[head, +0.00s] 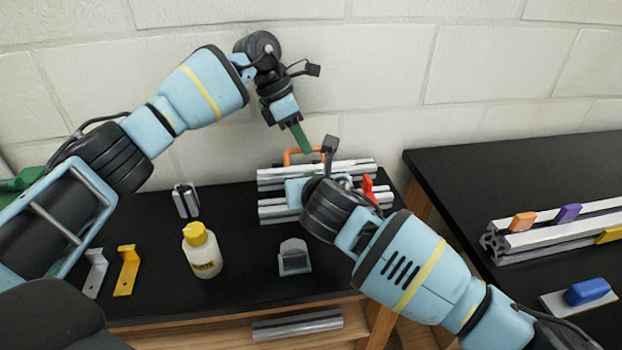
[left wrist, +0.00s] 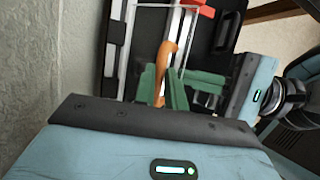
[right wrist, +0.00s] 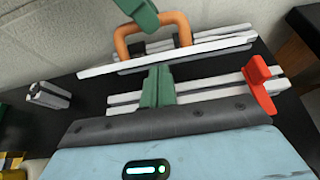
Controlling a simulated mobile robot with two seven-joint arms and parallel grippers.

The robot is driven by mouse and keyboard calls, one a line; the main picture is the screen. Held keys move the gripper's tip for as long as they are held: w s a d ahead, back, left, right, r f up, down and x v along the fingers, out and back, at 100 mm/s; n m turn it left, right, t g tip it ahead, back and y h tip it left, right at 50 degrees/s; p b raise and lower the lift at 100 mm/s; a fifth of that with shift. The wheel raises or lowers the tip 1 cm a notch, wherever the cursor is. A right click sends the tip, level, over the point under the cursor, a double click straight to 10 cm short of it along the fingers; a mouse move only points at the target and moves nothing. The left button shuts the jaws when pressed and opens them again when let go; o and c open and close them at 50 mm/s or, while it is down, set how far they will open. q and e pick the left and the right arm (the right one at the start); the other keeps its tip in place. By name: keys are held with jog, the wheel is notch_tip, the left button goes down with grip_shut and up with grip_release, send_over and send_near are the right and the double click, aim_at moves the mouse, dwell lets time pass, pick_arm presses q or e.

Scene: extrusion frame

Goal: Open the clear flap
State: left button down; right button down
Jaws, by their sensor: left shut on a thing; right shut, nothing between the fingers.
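The clear flap's orange handle (head: 288,156) is an arch above the silver extrusion frame (head: 272,211); it also shows in the right wrist view (right wrist: 122,48). The transparent panel itself is hard to make out, and I cannot tell its angle. My left gripper (head: 303,143) comes down from above and is shut on the handle; its green fingers sit on either side of the orange bar in the left wrist view (left wrist: 164,92). My right gripper (right wrist: 157,86) is shut and empty, low in front of the handle, near the rails. In the head view its fingers are hidden behind its own wrist.
A red latch-like piece (right wrist: 259,84) stands at the frame's right. A yellow-capped bottle (head: 203,252), a grey block (head: 294,258), brackets (head: 127,270) and a short extrusion (head: 186,200) stand on the black table. A second table (head: 470,185) at right holds another rail.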

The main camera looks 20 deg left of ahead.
pick_arm(q)
jog(key=shift+w+a+f, duration=0.1)
jog(key=shift+a+f, duration=0.2)
jog(key=shift+f, duration=0.5)
jog(key=c, duration=1.5)
grip_release()
jog(key=shift+w, duration=0.1)
jog(key=shift+o, duration=0.2)
jog(key=shift+d+r, duration=0.1)
jog(key=shift+r, duration=0.05)
